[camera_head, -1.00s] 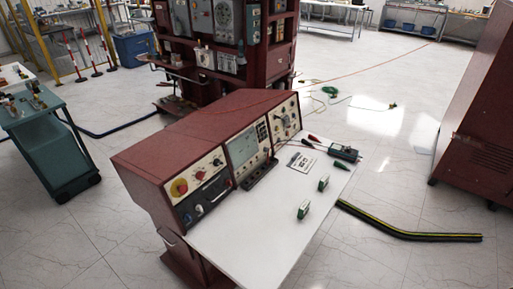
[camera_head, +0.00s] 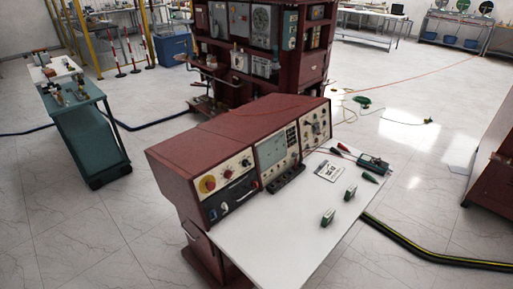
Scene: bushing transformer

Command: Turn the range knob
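A dark red console (camera_head: 225,130) stands on a white-topped table (camera_head: 270,232), seen from above in the head view. Its front has three panels. The left panel (camera_head: 226,178) carries a yellow-and-red round button (camera_head: 207,184) and small knobs. The middle panel (camera_head: 272,148) has a pale screen or meter face. The right panel (camera_head: 315,126) carries several small knobs and a dark dial. Which knob is the range knob is too small to tell. Neither of my grippers shows in this view.
A handheld meter (camera_head: 372,163), screwdrivers, a white card (camera_head: 330,171) and two small green-white blocks (camera_head: 328,217) lie on the table. A teal cart (camera_head: 88,135) stands left. A black-yellow cable cover (camera_head: 430,255) lies on the floor right. A tall red cabinet (camera_head: 262,60) stands behind.

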